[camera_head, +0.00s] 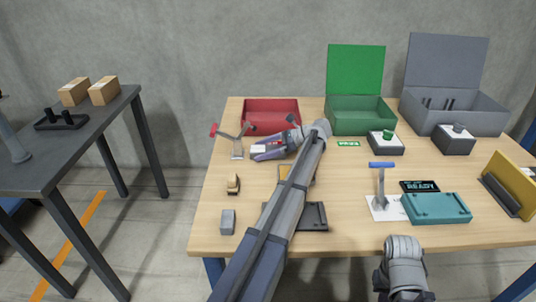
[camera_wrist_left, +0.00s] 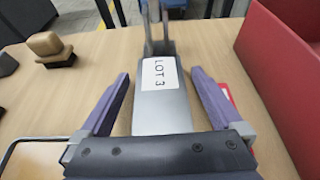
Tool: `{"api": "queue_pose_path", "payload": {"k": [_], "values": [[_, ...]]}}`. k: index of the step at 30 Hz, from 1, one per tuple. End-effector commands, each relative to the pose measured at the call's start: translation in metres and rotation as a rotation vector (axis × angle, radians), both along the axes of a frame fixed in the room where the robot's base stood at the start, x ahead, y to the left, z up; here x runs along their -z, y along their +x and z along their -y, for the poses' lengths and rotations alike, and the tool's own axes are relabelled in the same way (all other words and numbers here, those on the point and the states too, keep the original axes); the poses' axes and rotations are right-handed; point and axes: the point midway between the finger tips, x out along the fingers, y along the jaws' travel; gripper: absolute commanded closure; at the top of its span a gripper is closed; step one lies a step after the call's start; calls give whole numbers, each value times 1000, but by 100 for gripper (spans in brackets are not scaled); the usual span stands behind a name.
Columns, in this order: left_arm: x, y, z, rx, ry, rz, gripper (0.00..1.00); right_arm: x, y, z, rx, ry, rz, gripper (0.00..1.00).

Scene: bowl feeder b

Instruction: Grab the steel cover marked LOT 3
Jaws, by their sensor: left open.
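The steel cover is a grey block with a white label reading LOT 3, seen in the left wrist view (camera_wrist_left: 162,112). It lies between the two purple fingers of my left gripper (camera_wrist_left: 160,76), which are open, with a gap visible on each side. In the head view my left gripper (camera_head: 257,150) is low over the table, just in front of the red bin, and the white label shows between its fingers. The rest of the cover is mostly hidden there. My right gripper is not in view; only part of that arm shows at the bottom.
A red bin (camera_head: 271,106) stands close behind the left gripper. A green box (camera_head: 360,128) and grey box (camera_head: 485,120) stand behind.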

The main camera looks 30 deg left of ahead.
Motion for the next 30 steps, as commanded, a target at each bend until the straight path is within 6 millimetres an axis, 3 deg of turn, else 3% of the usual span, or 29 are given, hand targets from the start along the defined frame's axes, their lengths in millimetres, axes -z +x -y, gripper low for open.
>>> {"api": "queue_pose_path", "payload": {"k": [2,28,30], "values": [[0,0,0,0,0,0,1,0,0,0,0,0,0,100],[0,1,1,0,0,0,99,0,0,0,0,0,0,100],[0,1,1,1,-1,1,100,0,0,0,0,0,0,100]]}}
